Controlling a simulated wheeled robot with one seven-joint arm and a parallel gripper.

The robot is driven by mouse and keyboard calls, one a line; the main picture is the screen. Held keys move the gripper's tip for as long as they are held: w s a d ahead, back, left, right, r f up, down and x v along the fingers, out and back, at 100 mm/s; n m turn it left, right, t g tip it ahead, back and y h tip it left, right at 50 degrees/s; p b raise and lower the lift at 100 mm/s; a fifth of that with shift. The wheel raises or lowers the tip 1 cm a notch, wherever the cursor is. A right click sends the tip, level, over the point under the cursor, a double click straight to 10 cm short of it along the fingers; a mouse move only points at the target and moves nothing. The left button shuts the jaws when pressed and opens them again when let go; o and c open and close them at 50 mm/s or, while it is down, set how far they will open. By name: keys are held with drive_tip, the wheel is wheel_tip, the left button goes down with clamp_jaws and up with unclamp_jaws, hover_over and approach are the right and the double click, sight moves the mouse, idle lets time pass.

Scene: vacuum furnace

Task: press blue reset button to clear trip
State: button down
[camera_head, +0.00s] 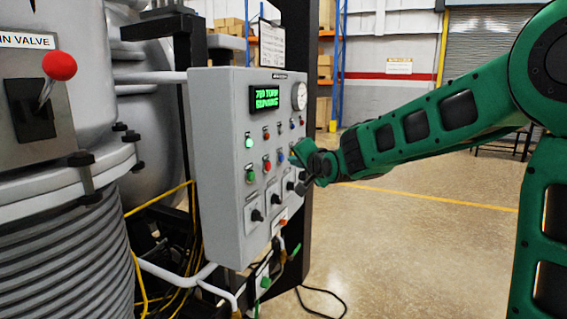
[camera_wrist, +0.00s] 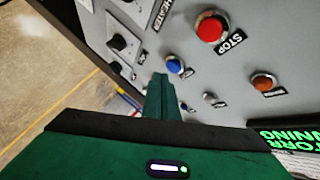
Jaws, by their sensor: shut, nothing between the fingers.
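The grey control panel (camera_head: 222,165) stands left of centre in the head view. Its blue button (camera_head: 281,157) shows just left of my gripper (camera_head: 303,160). In the wrist view the blue button (camera_wrist: 174,66) is whole and sits just beyond and to the right of the tip of my gripper (camera_wrist: 160,80). My gripper is shut and empty, its fingers together near the panel face. I cannot tell whether the tip touches the panel. The button's label is partly hidden by its angle. The green display (camera_head: 266,98) is lit and its lower line seems to read RUNNING.
Black knobs (camera_head: 257,215) line the panel's lower part. A red-knobbed valve lever (camera_head: 59,66) and ribbed vessel (camera_head: 66,250) stand left.

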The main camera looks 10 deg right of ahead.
drive_tip(key=shift+d, duration=0.1)
drive_tip(key=s+d, duration=0.1)
drive_tip(key=d, duration=0.1)
drive_tip(key=s+d, duration=0.2)
idle(0.4)
idle(0.4)
drive_tip(key=s+d+f+n+g+h, duration=0.1)
drive_tip(key=s+d+f+g+h, duration=0.15)
drive_tip(key=s+d+f, duration=0.4)
drive_tip(key=s+d+f+g+h, duration=0.1)
drive_tip(key=s+d+f+g, duration=0.25)
drive_tip(key=s, duration=0.55)
drive_tip(key=s+d+f+n+g+h, duration=0.1)
drive_tip(key=s+d+f+g, duration=0.25)
drive_tip(key=s+d, duration=0.35)
drive_tip(key=s+f+g+y, duration=0.1)
drive_tip(key=s+f+g, duration=0.2)
drive_tip(key=s, duration=0.9)
drive_tip(key=s+f+n+g+y, duration=0.1)
drive_tip(key=s+f+g, duration=0.2)
drive_tip(key=s, duration=1)
drive_tip(key=shift+s+a, duration=0.15)
drive_tip(key=shift+s, duration=0.05)
